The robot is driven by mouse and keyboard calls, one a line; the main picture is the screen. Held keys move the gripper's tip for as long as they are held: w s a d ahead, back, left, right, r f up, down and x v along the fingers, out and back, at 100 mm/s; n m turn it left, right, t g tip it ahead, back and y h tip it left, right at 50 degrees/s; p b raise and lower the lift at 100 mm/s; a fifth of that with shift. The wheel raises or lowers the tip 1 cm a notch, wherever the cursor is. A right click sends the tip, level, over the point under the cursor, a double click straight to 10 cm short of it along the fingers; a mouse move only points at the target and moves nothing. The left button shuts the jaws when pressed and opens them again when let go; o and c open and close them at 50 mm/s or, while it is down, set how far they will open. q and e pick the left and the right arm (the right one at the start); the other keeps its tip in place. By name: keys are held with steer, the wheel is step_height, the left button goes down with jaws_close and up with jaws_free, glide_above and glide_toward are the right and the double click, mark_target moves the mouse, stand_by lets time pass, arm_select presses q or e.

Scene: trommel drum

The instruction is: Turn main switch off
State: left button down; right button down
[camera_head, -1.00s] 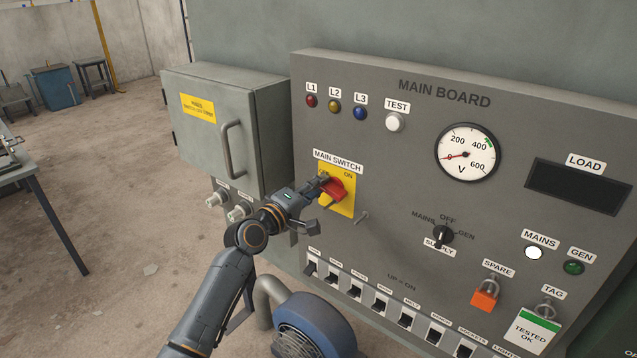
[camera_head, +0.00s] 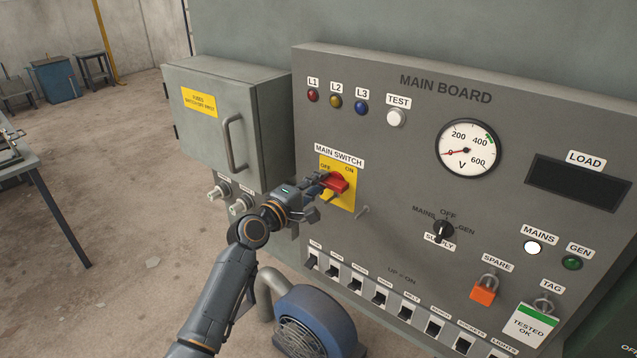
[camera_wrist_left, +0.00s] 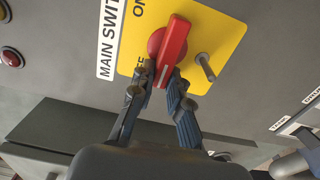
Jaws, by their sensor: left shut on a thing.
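The red main switch handle (camera_head: 338,182) sits on a yellow plate (camera_head: 349,199) marked OFF at left and ON at right. My left gripper (camera_head: 323,181) comes in from the left and is shut on the handle's near end. In the left wrist view, the red handle (camera_wrist_left: 172,45) lies between the fingertips (camera_wrist_left: 162,84) at its lower end. The fingers partly cover the OFF mark there, and the handle's end points toward that side. My right gripper is in neither view.
A grey cabinet (camera_head: 205,135) with a handle stands left of the board. A row of breakers (camera_head: 358,284) and a blue round-bodied machine (camera_head: 315,325) are below. The voltmeter (camera_head: 468,149) needle rests near 0.

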arm_select(q)
steer(key=c, duration=1.3)
jaws_free()
steer(key=v, duration=1.2)
steer(key=shift+f, duration=0.1)
steer(key=s+a+f+m+g+y, duration=0.1)
steer(key=s+a+f+g+y, duration=0.2)
steer(key=f, duration=1.2)
steer(key=s+a+f+m+g+y, duration=0.1)
steer(key=s+a+f+m+y, duration=0.15)
steer(key=s+f, duration=0.75)
steer(key=a+f+m+g+y, duration=0.1)
steer(key=a+f+g+y, duration=0.15)
steer(key=f, duration=1.65)
steer(key=s+a+f+m+g+y, duration=0.1)
steer(key=s+a+f+m+g, duration=0.1)
steer(key=s+f, duration=0.7)
steer(key=s+a+f+m+g, duration=0.2)
steer(key=s+f, duration=0.4)
steer(key=s, duration=0.5)
steer(key=s+a+f+m+g, duration=0.1)
steer(key=s+f+m, duration=0.1)
steer(key=s, duration=0.9)
steer(key=s+a+f+m+g+y, duration=0.1)
steer(key=s+f, duration=0.4)
steer(key=s, duration=0.6)
steer(key=shift+s+a+m+g+y+b, duration=0.2)
steer(key=shift+s+m+g+y+b, duration=0.25)
steer(key=shift+m, duration=0.6)
